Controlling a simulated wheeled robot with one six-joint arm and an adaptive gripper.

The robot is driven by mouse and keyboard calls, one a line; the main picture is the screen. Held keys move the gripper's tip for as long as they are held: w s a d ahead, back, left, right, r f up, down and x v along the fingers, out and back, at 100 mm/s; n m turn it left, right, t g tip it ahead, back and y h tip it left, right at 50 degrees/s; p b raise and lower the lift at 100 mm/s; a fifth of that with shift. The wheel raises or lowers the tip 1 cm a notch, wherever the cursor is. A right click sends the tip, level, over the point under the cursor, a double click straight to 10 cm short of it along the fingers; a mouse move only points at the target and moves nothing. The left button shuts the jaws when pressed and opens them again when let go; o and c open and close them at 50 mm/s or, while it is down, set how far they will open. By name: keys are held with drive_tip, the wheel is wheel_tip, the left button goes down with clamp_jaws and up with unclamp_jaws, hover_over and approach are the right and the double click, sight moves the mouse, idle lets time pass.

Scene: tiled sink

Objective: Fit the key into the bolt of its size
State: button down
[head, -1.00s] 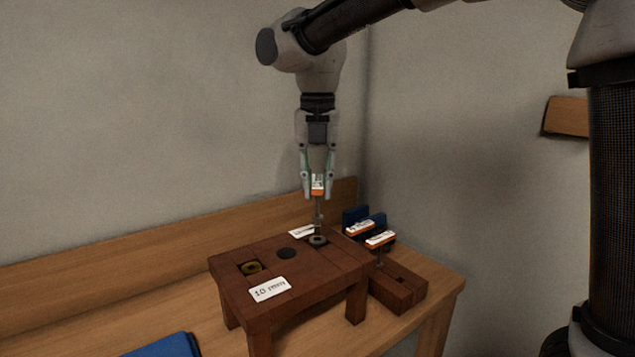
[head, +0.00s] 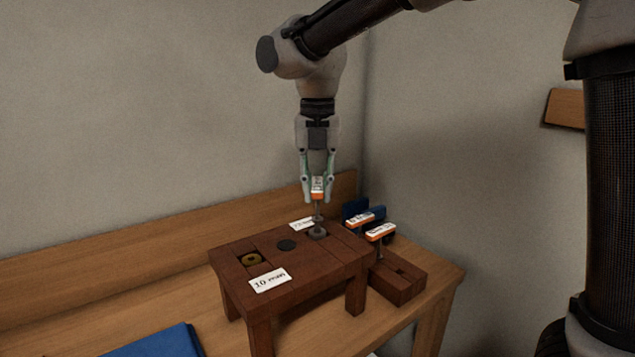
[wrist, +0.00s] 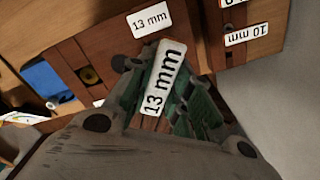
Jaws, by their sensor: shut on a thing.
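My gripper (head: 317,190) is shut on the orange handle of a key whose label reads 13 mm (wrist: 164,78) in the wrist view. The key (head: 318,208) hangs upright, its shank over the grey bolt (head: 317,232) at the right of the small brown wooden stand (head: 305,268). The shank's lower end meets the bolt; I cannot tell how deep it sits. A 13 mm tag (wrist: 150,19) lies beside this bolt, and it shows partly in the head view (head: 302,224). A brass bolt (head: 251,259) sits in the stand's left recess near a 10 mm tag (head: 270,281).
Two other orange-handled keys (head: 380,232) stand in a brown block (head: 398,278) right of the stand; one reads 10 mm (wrist: 247,34). Blue objects (head: 356,210) stand behind them. A blue item (head: 160,341) lies at front left.

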drive_tip(key=shift+f, duration=0.45)
drive_tip(key=c, duration=1.2)
unclamp_jaws()
drive_tip(key=shift+c, duration=0.2)
drive_tip(key=shift+r, duration=0.15)
wheel_tip(320, 180, up, 12)
